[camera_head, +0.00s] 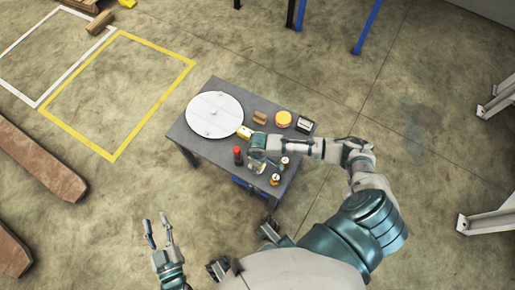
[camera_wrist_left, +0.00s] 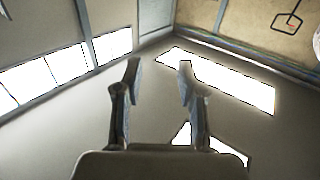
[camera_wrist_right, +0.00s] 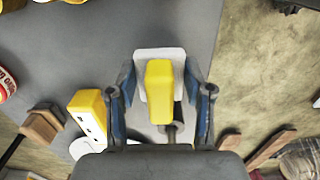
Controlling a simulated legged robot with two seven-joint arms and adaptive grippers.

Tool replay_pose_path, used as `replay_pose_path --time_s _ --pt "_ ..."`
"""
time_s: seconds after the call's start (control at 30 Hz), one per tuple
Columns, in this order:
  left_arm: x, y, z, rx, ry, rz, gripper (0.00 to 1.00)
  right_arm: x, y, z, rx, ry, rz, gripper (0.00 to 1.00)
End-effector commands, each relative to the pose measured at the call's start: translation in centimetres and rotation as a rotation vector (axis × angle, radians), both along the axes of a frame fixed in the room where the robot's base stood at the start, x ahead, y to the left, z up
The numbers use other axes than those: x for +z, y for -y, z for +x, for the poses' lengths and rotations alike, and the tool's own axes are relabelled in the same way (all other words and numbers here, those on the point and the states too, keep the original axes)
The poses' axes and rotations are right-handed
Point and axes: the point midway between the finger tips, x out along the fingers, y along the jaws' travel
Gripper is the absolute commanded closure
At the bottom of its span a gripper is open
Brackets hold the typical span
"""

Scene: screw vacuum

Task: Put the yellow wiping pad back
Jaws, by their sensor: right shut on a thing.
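In the right wrist view, a yellow wiping pad (camera_wrist_right: 159,85) with a white base plate (camera_wrist_right: 145,58) sits between the fingers of my right gripper (camera_wrist_right: 160,88). The gripper is shut on its yellow part. My left gripper (camera_head: 159,232) is open and empty, away from the table at lower left. Its two fingers stand apart in the left wrist view (camera_wrist_left: 158,80).
Open floor lies left of the table.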

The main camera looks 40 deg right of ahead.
Motion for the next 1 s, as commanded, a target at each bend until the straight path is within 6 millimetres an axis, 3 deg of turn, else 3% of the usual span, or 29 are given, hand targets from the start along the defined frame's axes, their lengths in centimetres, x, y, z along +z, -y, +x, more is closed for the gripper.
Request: replay_pose_path --time_s 0.17,0.4,0.73,0.77,0.83,1.0 --pt "1.1 0.3 0.0 -0.001 0.090 -0.026 0.60 -1.1 0.4 0.1 0.001 -0.003 0.002 0.81" --pt "4.0 0.6 -0.4 -0.001 0.303 -0.090 0.60 -3.6 0.5 0.1 0.001 -0.002 0.003 0.81" --pt "4.7 0.5 -0.6 -0.001 0.330 -0.099 0.60 -3.5 0.5 0.1 0.000 0.001 0.001 0.81" --pt "4.7 0.5 -0.6 -0.001 0.329 -0.100 0.60 -3.5 0.4 0.1 0.001 0.001 0.001 0.41" --pt "4.6 0.5 -0.5 -0.001 0.327 -0.099 0.60 -3.5 0.4 0.1 0.001 0.001 0.001 0.24" --pt "4.5 0.6 -0.4 -0.001 0.326 -0.097 0.60 -3.5 0.5 0.1 0.001 0.000 0.002 0.24"
